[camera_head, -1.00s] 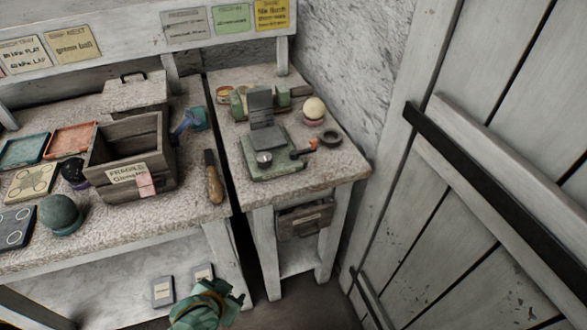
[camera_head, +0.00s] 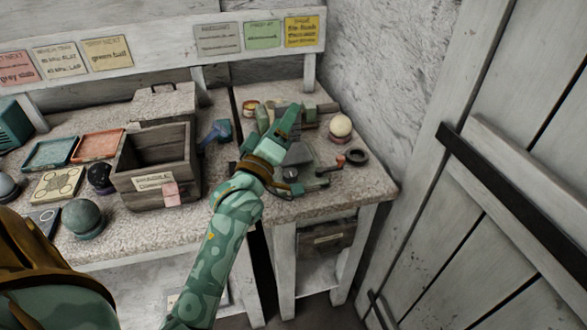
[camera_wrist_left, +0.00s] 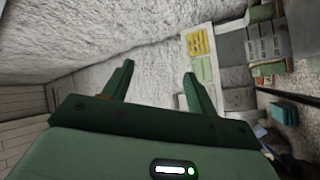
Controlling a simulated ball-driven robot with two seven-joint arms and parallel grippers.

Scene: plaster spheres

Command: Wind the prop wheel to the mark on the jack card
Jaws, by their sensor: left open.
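A green device with a grey plate (camera_head: 300,153) stands on the right-hand table; my left gripper covers much of it. A short red-tipped lever (camera_head: 340,160) sticks out to its right. I cannot tell which part is the prop wheel, and no mark shows clearly. Grey, green and yellow cards (camera_head: 301,31) hang on the board behind; their writing is too small to tell which is the jack card. My left gripper (camera_head: 276,118) is over the device, open and empty; its two fingers also show apart in the left wrist view (camera_wrist_left: 158,70). My right gripper is out of view.
A pale ball (camera_head: 340,126) and a dark ring (camera_head: 357,156) lie right of the device. A wooden crate (camera_head: 157,165) and a blue tool (camera_head: 215,133) stand on the left bench. A rough wall and plank door (camera_head: 520,130) close off the right side.

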